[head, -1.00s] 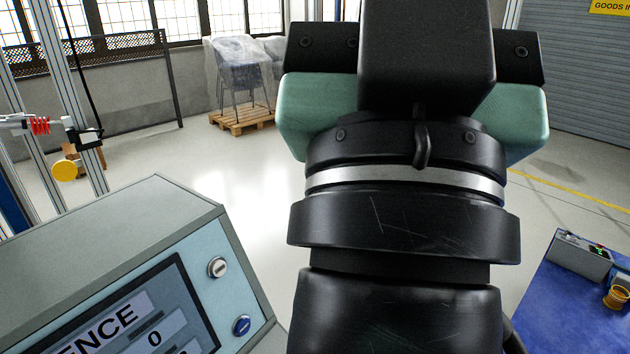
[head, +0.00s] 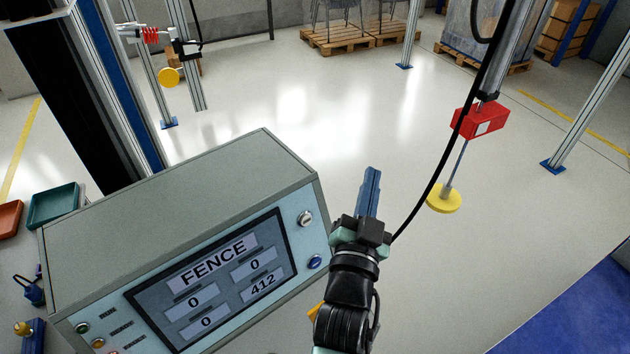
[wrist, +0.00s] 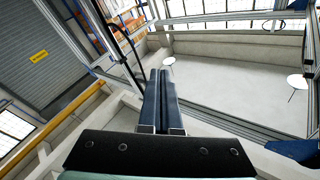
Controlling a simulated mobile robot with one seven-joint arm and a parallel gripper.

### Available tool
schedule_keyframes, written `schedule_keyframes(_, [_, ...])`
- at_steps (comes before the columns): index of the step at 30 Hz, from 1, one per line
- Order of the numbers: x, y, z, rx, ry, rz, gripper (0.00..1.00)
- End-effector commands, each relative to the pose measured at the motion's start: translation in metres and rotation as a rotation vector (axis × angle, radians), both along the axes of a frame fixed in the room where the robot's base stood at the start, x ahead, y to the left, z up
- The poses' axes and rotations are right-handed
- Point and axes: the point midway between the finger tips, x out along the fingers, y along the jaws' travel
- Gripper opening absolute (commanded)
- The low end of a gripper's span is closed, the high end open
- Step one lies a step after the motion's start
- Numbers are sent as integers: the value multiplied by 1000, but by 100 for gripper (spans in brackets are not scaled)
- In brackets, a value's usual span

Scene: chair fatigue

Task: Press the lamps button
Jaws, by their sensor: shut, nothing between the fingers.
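A grey control box (head: 185,200) stands at the left with a light blue front panel and a screen (head: 215,280) reading "FENCE" and "412". A blue button (head: 315,262) and a silver key switch (head: 305,218) sit right of the screen. A green button (head: 82,328) and an amber one (head: 98,343) are at the panel's lower left. I cannot read which one is for the lamps. My gripper (head: 371,172) is shut and empty, just right of the box and apart from it, fingers pointing up the picture. In the wrist view its fingers (wrist: 160,75) are together; no button shows there.
A red block (head: 482,120) on a rod with a yellow disc (head: 444,199) hangs to the right, with a black cable near my gripper. Another yellow disc (head: 169,78) is at the upper left. Green (head: 54,205) and orange trays lie left of the box. Open floor lies behind.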

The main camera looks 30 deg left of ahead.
Motion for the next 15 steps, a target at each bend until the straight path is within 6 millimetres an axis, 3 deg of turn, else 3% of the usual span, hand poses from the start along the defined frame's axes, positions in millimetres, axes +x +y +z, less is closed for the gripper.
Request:
schedule_keyframes(3, [-25,11,-56,9,131,69,0])
schedule_keyframes(6, [-46,12,-94,17,199,107,0])
schedule_keyframes(10, [-64,10,-122,25,250,136,0])
schedule_keyframes(15, [-71,8,-134,27,267,144,0])
